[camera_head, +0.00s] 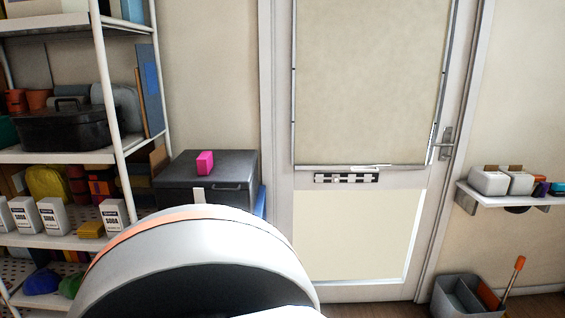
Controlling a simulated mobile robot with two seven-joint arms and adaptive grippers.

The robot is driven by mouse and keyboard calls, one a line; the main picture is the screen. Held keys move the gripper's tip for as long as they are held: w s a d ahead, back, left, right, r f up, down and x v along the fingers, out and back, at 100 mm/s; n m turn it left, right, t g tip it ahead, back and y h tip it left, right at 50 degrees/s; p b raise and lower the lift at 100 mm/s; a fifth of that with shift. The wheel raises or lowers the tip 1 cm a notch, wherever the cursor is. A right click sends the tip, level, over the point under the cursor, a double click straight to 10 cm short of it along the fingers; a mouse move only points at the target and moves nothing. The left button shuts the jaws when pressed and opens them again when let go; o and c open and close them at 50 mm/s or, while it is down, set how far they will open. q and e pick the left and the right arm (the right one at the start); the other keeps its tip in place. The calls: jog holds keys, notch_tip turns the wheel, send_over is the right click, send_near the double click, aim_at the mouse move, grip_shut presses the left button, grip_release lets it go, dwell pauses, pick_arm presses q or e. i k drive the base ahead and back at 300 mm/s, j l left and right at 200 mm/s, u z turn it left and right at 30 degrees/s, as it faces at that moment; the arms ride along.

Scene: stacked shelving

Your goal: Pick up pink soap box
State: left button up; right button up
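The pink soap box (205,162) is a small bright block standing on top of a dark grey lidded box (232,168). That dark box is between the shelving and the door. Nothing touches the pink soap box from above or the sides. Neither of my grippers shows in the head view. A large rounded white and orange part of my own body fills the bottom left centre and hides the lower front of the dark box.
White metal shelving (111,90) on the left holds a black toolbox (62,124), soda boxes (53,215) and other goods. A closed door (355,235) is in the centre. A small wall shelf (505,196) and a grey bin (460,296) are at right.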

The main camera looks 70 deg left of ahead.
aim_at(204, 161)
jog(key=i+l+u, duration=0.1)
jog(key=i+u, duration=0.3)
jog(key=i+l+u, duration=0.3)
jog(key=i+u, duration=0.35)
jog(key=u, duration=0.3)
jog(key=i+u, duration=0.2)
jog(key=u, duration=0.3)
jog(key=i+u, duration=0.2)
jog(key=u, duration=0.3)
